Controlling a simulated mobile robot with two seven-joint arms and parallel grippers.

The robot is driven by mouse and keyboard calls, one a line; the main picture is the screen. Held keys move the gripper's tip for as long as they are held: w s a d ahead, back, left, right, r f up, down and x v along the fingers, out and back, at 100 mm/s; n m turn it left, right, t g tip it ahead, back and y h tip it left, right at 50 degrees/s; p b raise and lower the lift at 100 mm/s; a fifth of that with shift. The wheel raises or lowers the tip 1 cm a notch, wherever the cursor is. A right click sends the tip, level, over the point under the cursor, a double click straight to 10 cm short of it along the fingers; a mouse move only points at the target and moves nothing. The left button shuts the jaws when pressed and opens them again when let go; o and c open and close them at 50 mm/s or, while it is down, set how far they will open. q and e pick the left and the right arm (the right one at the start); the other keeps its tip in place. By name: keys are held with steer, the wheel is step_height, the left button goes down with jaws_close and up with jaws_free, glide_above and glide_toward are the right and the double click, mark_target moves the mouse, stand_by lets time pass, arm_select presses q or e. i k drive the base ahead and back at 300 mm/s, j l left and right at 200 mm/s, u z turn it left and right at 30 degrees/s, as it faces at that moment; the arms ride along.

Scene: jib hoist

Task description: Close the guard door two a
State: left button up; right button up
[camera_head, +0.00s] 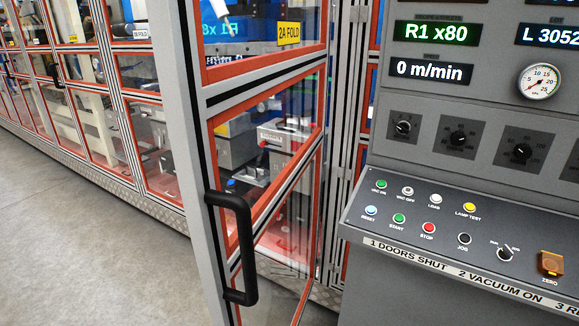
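The hinge side is at the right, beside the grey profile posts (341,150). Neither of my grippers is in view, and nothing touches the handle.
A grey control console (470,240) with buttons, dials and displays stands close at the right of the door. The guarded machine line (110,110) runs back to the left. The grey floor (90,250) at the left front is clear.

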mark_target(197, 99)
steer(key=l+u, duration=0.35)
steer(key=l, duration=1.4)
steer(key=i+l, duration=0.05)
